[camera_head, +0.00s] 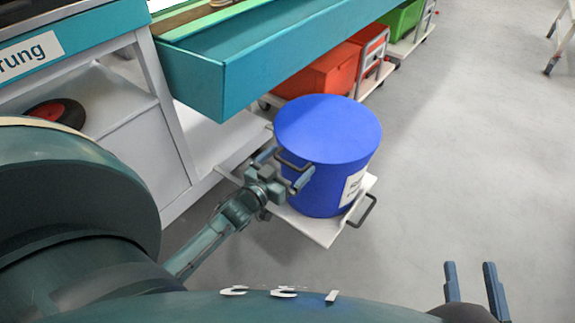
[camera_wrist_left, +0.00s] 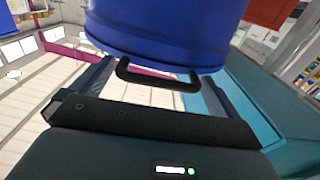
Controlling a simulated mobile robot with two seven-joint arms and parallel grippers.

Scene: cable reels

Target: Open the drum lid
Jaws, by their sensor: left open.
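The blue drum (camera_head: 325,185) stands upright with its flat blue lid (camera_head: 328,125) on top, lying level and closed. A dark handle (camera_head: 290,159) sticks out from the near left side of the drum near the lid's edge. My left gripper (camera_head: 284,168) is open at this handle, its fingers to either side. In the left wrist view the handle (camera_wrist_left: 158,83) shows between the spread fingers, below the blue drum wall (camera_wrist_left: 165,30). Contact with the fingers cannot be made out. My right gripper (camera_head: 473,286) is open and empty at the lower right, away from the drum.
The drum stands on a white cart (camera_head: 312,229) with a dark handle (camera_head: 364,211) at its right. A teal-edged bench (camera_head: 225,88) is close behind and left. Red crates (camera_head: 325,75) and a green crate (camera_head: 400,20) are farther back. Floor to the right is clear.

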